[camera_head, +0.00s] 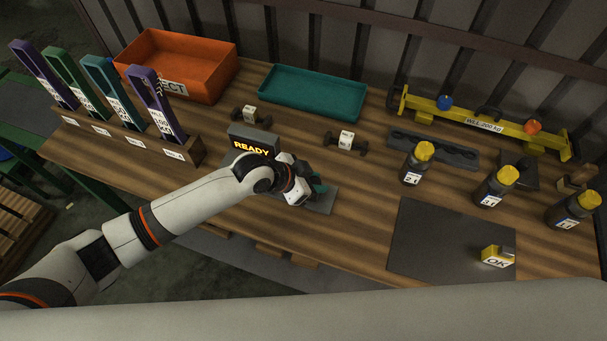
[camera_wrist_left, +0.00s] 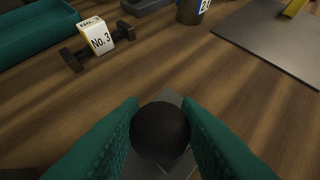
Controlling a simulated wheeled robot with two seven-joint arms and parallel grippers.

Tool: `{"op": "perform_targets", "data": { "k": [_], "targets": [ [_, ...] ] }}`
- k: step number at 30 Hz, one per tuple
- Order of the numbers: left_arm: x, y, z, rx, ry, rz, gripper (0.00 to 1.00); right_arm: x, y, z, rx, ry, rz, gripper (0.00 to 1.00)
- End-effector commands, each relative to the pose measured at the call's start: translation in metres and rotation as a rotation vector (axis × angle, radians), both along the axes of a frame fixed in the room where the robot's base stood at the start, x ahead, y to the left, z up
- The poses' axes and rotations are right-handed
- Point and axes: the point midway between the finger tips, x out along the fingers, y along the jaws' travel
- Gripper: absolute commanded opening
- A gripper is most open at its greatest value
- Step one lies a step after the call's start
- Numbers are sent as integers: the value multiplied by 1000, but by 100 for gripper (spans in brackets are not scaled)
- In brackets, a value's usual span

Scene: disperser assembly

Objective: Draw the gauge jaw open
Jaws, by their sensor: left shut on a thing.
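The gauge has a dark box with a lit "READY" display (camera_head: 252,146) and a flat grey base plate (camera_head: 322,203), which also shows at the lower middle of the left wrist view. My left gripper (camera_head: 318,188) is over this plate, just right of the display. In the left wrist view its teal fingers (camera_wrist_left: 160,140) are shut on a round black knob (camera_wrist_left: 160,130), one finger on each side. The arm and hand hide the gauge jaw, so its opening cannot be told. My right gripper is not in view.
Behind stand an orange reject bin (camera_head: 205,75), a teal tray (camera_head: 315,92) and two small labelled dumbbell-like pieces, one marked No. 3 (camera_wrist_left: 98,38). Several yellow-capped bottles and a yellow lifting beam (camera_head: 480,120) are at right. A dark mat (camera_head: 430,240) holds an OK block (camera_head: 497,256).

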Motion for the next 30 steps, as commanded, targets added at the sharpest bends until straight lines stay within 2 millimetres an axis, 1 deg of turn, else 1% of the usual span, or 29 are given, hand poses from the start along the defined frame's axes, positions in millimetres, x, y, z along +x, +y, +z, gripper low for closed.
{"op": "perform_targets", "data": {
  "k": [1, 6, 7, 10, 18, 22, 26, 30],
  "targets": [
    [-3, -4, 1, -9, 2, -6, 0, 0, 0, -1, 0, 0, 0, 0],
    [-4, -5, 1, -11, 2, -8, 0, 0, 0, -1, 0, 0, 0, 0],
    [-4, -5, 1, -12, 2, -8, 35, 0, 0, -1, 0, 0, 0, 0],
    [-3, -4, 1, -10, 2, -7, 52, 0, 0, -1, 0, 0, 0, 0],
    [-2, -2, 1, -7, 2, -6, 52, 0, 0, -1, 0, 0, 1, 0],
    [-4, 3, 5, -7, 1, -5, 52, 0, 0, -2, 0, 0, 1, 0],
    [-9, 15, 18, -7, -1, -5, 52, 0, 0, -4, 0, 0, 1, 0],
    [-17, 35, 39, -7, -2, -5, 52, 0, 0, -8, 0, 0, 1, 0]
  ]
}}
